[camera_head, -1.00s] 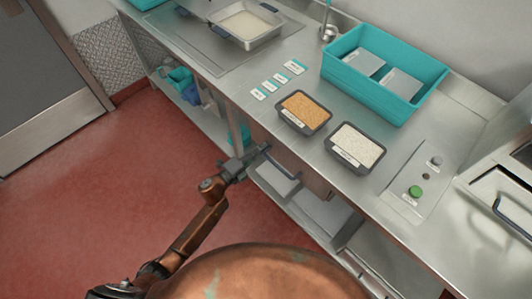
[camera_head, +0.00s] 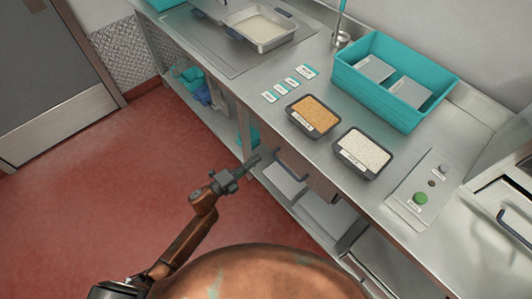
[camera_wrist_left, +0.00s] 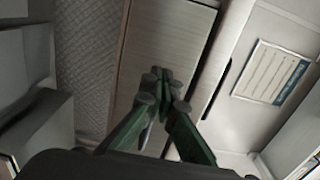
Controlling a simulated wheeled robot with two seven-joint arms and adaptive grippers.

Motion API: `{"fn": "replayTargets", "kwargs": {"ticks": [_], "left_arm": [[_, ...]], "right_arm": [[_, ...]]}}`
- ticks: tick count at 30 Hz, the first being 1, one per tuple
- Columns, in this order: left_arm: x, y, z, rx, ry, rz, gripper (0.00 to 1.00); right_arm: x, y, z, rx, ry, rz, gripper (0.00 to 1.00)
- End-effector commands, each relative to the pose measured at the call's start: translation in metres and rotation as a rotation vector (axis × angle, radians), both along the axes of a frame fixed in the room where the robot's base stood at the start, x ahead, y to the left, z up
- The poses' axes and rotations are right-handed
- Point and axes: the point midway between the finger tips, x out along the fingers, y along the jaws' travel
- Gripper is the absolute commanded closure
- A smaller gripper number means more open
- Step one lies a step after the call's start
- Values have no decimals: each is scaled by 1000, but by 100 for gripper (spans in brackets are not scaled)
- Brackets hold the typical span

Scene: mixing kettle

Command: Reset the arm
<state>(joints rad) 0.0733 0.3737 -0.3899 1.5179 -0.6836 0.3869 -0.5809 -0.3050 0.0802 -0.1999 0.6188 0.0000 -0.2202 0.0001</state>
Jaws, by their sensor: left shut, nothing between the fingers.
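My left arm comes in from the lower left in the head view. Its left gripper (camera_head: 254,160) is shut and empty, over the red floor close to the front of the steel counter (camera_head: 255,122). It sits near a dark drawer handle (camera_head: 292,166) under the counter edge, and looks apart from it. In the left wrist view the dark green fingers (camera_wrist_left: 160,82) meet at the tips with nothing between them. My right gripper is not in view.
On the counter stand a tray of orange grains (camera_head: 314,113), a tray of white grains (camera_head: 363,152), a teal bin (camera_head: 385,85) and a metal pan (camera_head: 262,30). A panel has a green button (camera_head: 420,198). The red floor (camera_head: 110,200) at the left is clear.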

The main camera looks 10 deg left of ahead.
Motion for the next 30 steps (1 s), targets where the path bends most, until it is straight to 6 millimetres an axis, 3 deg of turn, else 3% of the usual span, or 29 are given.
{"fn": "replayTargets", "kwargs": {"ticks": [9, 22, 26, 30], "left_arm": [[-40, 29, 1, -1, -2, -10, 100], [-48, 39, -2, -5, 5, -2, 100], [-45, 57, -33, -39, 95, 61, 100], [-51, 100, -107, -126, 303, 214, 100]], "right_arm": [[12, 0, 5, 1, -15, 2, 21], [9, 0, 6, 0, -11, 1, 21], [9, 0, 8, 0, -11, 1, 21], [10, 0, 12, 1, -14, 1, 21]]}}
